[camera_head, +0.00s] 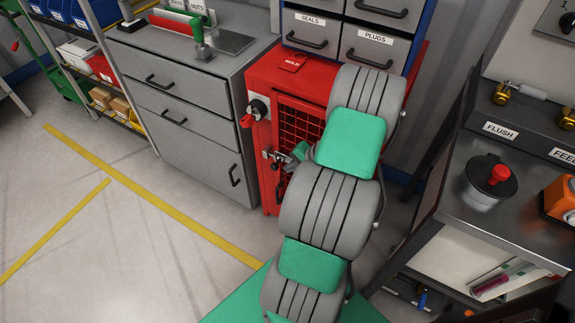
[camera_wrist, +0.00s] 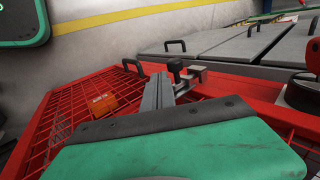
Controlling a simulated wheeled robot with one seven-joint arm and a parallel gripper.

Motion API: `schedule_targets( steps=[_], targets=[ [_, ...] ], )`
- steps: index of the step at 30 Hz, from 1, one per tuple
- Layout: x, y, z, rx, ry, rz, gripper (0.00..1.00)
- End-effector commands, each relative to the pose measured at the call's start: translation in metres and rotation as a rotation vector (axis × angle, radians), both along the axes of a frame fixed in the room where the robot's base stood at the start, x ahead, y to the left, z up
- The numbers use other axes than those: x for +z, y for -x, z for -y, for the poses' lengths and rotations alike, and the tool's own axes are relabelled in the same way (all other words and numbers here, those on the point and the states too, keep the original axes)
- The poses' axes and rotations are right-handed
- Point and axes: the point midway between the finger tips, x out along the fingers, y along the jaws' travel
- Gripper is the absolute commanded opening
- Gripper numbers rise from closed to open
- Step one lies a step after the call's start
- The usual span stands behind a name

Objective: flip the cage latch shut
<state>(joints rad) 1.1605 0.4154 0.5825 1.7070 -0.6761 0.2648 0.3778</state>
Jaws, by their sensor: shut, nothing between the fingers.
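The red cage (camera_head: 259,80) has a mesh door (camera_head: 299,119), which looks closed in the head view. Its latch (camera_head: 270,155) is a small grey metal piece with a dark lever on the cage front. In the wrist view, the latch (camera_wrist: 194,74) shows as a grey bracket with a black knob beside it. My gripper (camera_wrist: 160,82) is shut and empty, its grey fingers pointing at the latch and very close to it. I cannot tell whether they touch. In the head view, my arm hides part of the door and most of the gripper.
Grey drawers (camera_head: 172,90) stand left of the cage. A steel bench (camera_head: 495,215) stands to the right. The floor (camera_head: 150,230) in front of the drawers is clear.

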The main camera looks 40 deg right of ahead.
Motion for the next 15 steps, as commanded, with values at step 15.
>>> schedule_targets(
  steps=[15],
  targets=[
    [0.080, 0.063, 0.019, -0.001, 0.001, 0.001, 0.00]
  ],
)
